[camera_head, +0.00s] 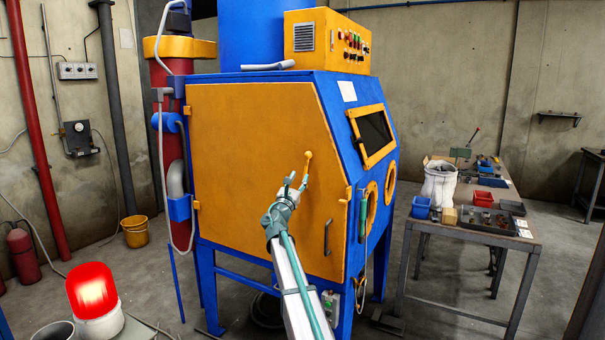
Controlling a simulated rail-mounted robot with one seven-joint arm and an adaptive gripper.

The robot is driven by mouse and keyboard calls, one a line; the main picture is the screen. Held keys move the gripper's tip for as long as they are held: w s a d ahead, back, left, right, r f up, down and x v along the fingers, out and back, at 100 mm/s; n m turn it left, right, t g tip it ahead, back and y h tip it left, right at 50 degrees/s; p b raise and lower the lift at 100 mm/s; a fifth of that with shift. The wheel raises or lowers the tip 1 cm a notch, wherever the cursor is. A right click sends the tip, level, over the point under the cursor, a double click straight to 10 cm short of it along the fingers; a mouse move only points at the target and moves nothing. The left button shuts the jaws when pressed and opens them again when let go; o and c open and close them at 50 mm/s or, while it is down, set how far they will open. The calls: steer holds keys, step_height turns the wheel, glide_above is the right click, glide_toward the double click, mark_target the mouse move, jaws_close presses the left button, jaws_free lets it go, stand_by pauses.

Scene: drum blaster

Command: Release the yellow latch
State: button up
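The yellow latch (308,156) is a small knob with a short stem pointing down, on the upper right part of the orange door (235,140) of the blue blasting cabinet. My gripper (297,179) is just below and left of the latch knob in the picture. Its two fingers appear spread apart, with nothing seen between them. The right fingertip overlaps or lies close to the lower end of the latch stem; I cannot tell whether they touch. The door looks shut. A grey door handle (327,237) is lower down, right of my arm.
A workbench (468,262) with bins and a white sack (439,184) stands to the right. A lit red beacon (93,290) is at the lower left. A yellow bucket (135,231) stands by the left wall. The floor left of the cabinet is partly clear.

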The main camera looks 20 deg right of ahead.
steer(key=v, duration=0.5)
steer(key=shift+d+m, duration=0.1)
steer(key=shift+m, duration=0.2)
